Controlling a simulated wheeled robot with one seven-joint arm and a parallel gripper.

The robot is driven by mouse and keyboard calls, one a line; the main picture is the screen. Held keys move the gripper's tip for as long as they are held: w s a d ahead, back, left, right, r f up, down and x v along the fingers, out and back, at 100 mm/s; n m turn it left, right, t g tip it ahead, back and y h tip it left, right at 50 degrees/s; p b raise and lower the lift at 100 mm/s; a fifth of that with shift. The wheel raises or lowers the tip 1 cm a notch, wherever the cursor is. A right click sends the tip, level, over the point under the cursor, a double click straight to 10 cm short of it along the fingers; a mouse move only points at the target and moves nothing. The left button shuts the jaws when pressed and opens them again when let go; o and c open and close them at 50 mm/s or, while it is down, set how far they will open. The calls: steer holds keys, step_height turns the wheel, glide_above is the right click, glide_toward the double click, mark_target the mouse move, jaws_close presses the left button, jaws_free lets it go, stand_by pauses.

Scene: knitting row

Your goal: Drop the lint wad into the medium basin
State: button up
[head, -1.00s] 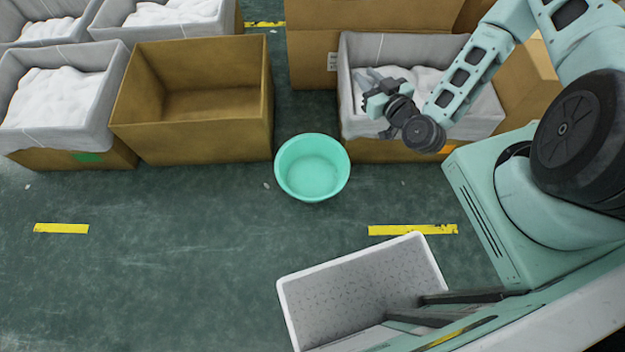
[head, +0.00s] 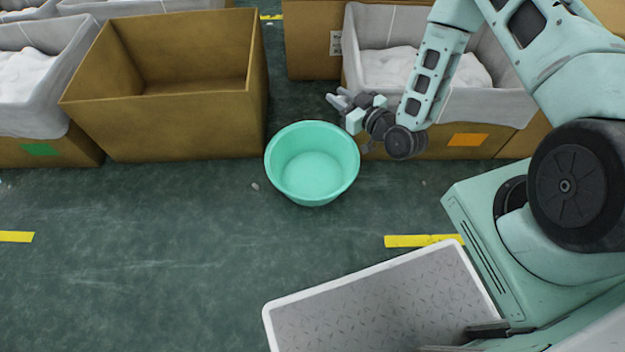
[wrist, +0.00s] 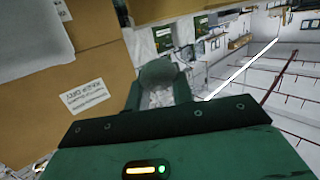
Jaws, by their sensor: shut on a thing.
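A mint-green round basin (head: 312,170) stands upright and empty on the floor in the middle of the head view. It is the only basin in view. My gripper (head: 342,101) hangs just behind and to the right of the basin's far rim, apart from it, pointing to the left. In the wrist view my gripper (wrist: 158,88) is shut on a grey rounded lump, the lint wad (wrist: 157,71), held at the fingertips. In the head view the wad is too small to tell from the fingers.
An open empty brown box (head: 160,125) stands left of the basin. A box with a grey liner (head: 495,108) and white filling stands behind my arm. Another lined box (head: 55,112) is at far left. The floor (head: 150,240) in front is clear.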

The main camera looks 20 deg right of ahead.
steer(key=w+a+f+b, duration=0.2)
steer(key=f+b, duration=0.8)
steer(key=w+a+f+n+y+b, duration=0.1)
steer(key=w+a+f+b, duration=0.1)
steer(key=f+b, duration=0.9)
steer(key=shift+w+a+g+y, duration=0.2)
steer(key=shift+a+g+y, duration=0.1)
steer(key=shift+a+g, duration=0.1)
steer(key=o, duration=1)
steer(key=shift+r, duration=0.15)
step_height(320, 180, up, 10)
steer(key=p, duration=0.6)
